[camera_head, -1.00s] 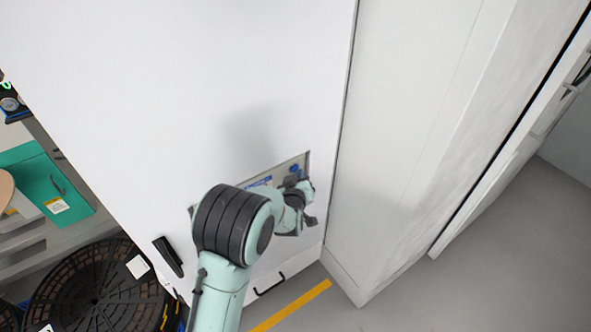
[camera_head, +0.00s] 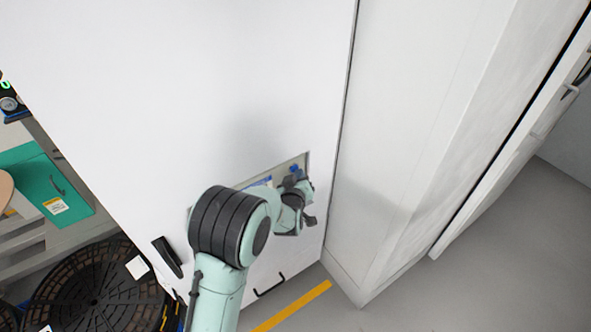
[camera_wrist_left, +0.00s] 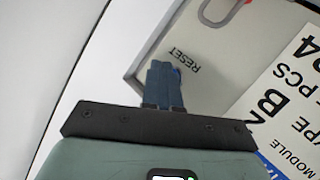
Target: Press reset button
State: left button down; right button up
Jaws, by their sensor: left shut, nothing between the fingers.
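The control panel (camera_head: 301,160) is a grey plate on the white cabinet face. In the left wrist view the panel (camera_wrist_left: 152,52) carries the printed word RESET (camera_wrist_left: 184,60).
A white label (camera_wrist_left: 293,88) with black print lies beside the panel lettering. A white cabinet (camera_head: 410,140) stands at right. A teal box (camera_head: 50,185) and a dark round reel (camera_head: 95,290) are at left. The grey floor (camera_head: 500,260) at right is clear.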

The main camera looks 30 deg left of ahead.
pick_arm(q)
jog(key=shift+s+d, duration=0.3)
jog(key=shift+d, duration=0.25)
jog(key=d, duration=0.1)
jog(key=s+d, duration=0.1)
jog(key=d, duration=0.1)
jog(key=s+d, duration=0.1)
jog(key=shift+d, duration=0.3)
jog(key=shift+w, duration=0.1)
dwell(0.6)
jog(key=s+d+f+m+g+h, duration=0.25)
jog(key=s+f, duration=0.25)
jog(key=f, duration=0.4)
jog(key=s+d+f+m+g+h, duration=0.1)
jog(key=s+d+f+g, duration=0.15)
jog(key=s+f, duration=0.5)
jog(key=s+d+f+m+g+h, duration=0.1)
jog(key=s+f+g+h, duration=0.2)
jog(key=f, duration=0.7)
jog(key=s+d+f+g+h, duration=0.1)
jog(key=s+d+f+g, duration=0.1)
jog(key=s, duration=0.4)
jog(key=s+d+f+m+g+h, duration=0.1)
jog(key=s+d+f+g, duration=0.1)
jog(key=s+d, duration=0.2)
jog(key=s+d+f+m+g+h, duration=0.1)
jog(key=s+d+f+g, duration=0.1)
jog(key=s, duration=0.7)
jog(key=shift+s+d+f, duration=0.3)
jog(key=shift+d, duration=0.6)
